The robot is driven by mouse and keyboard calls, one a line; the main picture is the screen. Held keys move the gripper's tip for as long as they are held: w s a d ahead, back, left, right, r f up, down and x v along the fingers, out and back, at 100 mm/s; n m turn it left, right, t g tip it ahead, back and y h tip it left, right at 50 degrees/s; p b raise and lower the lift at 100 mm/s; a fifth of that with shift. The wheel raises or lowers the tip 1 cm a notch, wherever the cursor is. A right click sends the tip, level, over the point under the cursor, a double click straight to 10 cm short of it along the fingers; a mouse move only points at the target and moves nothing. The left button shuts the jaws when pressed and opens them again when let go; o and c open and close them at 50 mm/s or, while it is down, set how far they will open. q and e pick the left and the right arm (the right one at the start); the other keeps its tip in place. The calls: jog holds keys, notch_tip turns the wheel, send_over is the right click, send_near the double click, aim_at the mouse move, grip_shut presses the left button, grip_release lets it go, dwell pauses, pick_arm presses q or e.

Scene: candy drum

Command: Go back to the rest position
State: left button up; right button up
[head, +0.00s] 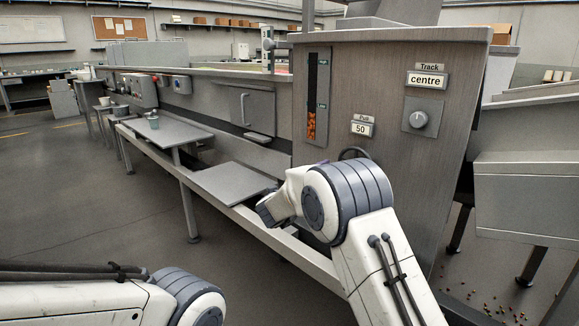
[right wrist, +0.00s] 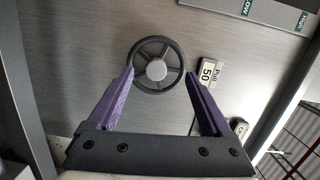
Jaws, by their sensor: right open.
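In the right wrist view my right gripper (right wrist: 159,76) is open and empty, with its purple fingers apart. A dark spoked handwheel (right wrist: 156,68) with a grey hub sits on the metal panel ahead, between the fingertips in the picture. I cannot tell whether the fingers touch it. In the head view only the upper rim of the handwheel (head: 354,152) shows above my white and grey right arm, and my right gripper's fingers are hidden. My left arm shows at the bottom left, and its gripper is out of view.
The machine panel (head: 450,150) carries a knob (head: 420,120), a "centre" sign (head: 427,80), a "50" sign (head: 361,129) and a level window (head: 316,95) with orange pieces low inside. Grey shelves (head: 232,184) stand left. Small candies (head: 485,302) lie on the floor at right. Floor at left is clear.

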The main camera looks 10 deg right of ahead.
jog(key=s+a+f+n+g+y, duration=0.2)
jog(key=s+f+n+y, duration=0.4)
jog(key=n, duration=0.4)
jog(key=s+a+f+n+g+y, duration=0.1)
jog(key=s+a+f+n+y, duration=0.15)
jog(key=s+n+y, duration=0.5)
jog(key=s+d+f+n+g+h, duration=0.1)
jog(key=s+f+n+g, duration=0.15)
jog(key=s, duration=0.55)
jog(key=s+d+f+n+g, duration=0.2)
jog(key=s+f+n, duration=0.1)
jog(key=s, duration=0.5)
jog(key=s+d+f+n+g+h, duration=0.1)
jog(key=s+f+n+g, duration=0.2)
jog(key=s, duration=0.5)
jog(key=s+a+r+n+g+y+p, duration=0.25)
jog(key=s+a+r+n, duration=0.55)
jog(key=s+a, duration=0.5)
notch_tip(320, 180, up, 39)
jog(key=m+h+p, duration=0.1)
jog(key=p, duration=3.7)
jog(key=shift+w+a, duration=0.2)
jog(key=shift+a, duration=0.1)
